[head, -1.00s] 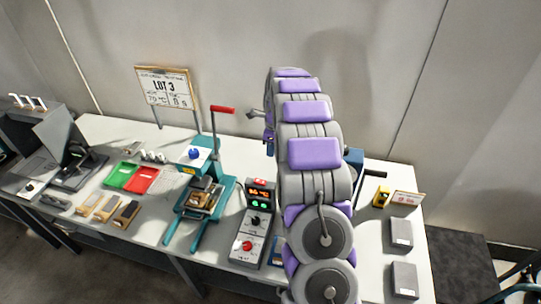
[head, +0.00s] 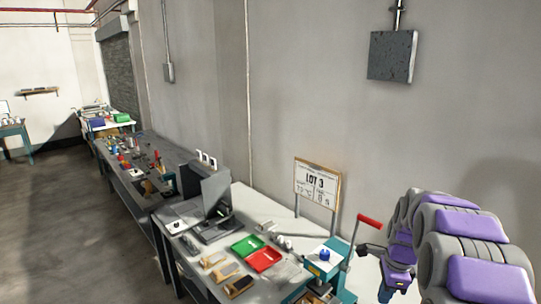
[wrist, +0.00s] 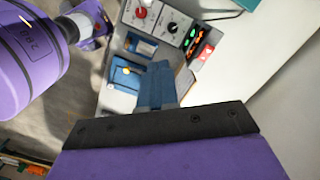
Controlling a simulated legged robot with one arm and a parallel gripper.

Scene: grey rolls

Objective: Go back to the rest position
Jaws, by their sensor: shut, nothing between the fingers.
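My gripper (wrist: 156,84) shows in the wrist view as two blue fingers pressed together with nothing between them. They hang above the white bench top, near a blue tray (wrist: 122,75). In the head view my purple and grey arm is folded at the right edge. The gripper end (head: 386,292) is low in that picture, to the right of the teal press (head: 326,262) with the red handle, and its fingertips are partly cut off by the lower edge.
A control box (wrist: 176,22) with knobs and lit displays stands close to the fingers. Open floor (head: 60,220) lies to the left.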

